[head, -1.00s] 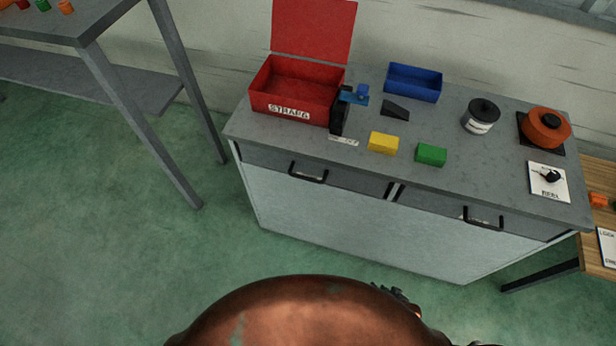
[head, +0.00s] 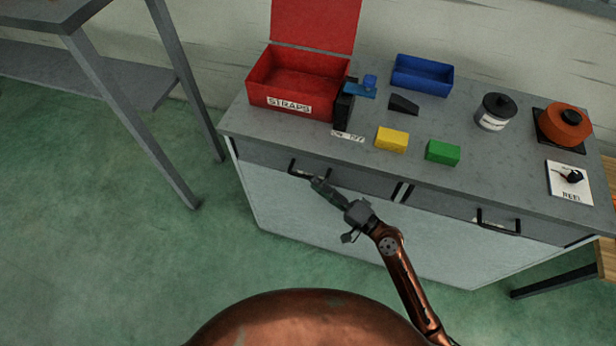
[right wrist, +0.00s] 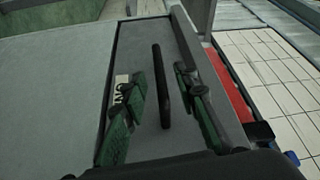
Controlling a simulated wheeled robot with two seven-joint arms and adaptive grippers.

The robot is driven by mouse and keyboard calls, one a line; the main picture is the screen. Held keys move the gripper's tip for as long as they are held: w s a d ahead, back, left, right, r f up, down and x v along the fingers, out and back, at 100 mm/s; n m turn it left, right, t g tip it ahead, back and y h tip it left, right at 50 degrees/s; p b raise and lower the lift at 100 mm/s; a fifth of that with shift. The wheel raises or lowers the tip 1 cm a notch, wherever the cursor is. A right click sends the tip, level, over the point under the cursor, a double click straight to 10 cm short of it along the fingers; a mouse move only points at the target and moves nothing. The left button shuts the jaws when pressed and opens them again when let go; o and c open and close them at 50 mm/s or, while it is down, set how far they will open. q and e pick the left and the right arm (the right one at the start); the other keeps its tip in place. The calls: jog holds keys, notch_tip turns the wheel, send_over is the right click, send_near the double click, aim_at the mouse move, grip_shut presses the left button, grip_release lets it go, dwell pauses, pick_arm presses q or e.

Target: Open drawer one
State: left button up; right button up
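The left drawer (head: 265,158) of the grey cabinet is closed and has a black bar handle (head: 297,172). A pale label (right wrist: 122,90) sits on its front in the right wrist view, too partly covered to read in full. My right gripper (head: 316,181) is at this handle. In the right wrist view, its two green-and-black fingers (right wrist: 160,76) are apart, with the black handle (right wrist: 161,88) between them and gaps on both sides. The right drawer (head: 450,203) is also closed, with its own black handle (head: 498,222). My left gripper is not in view.
A grey table (head: 150,130) stands left.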

aim_at(308, 177)
jog(key=shift+x, duration=2.4)
jog(key=shift+d, duration=0.1)
grip_shut()
jog(key=shift+f, duration=0.1)
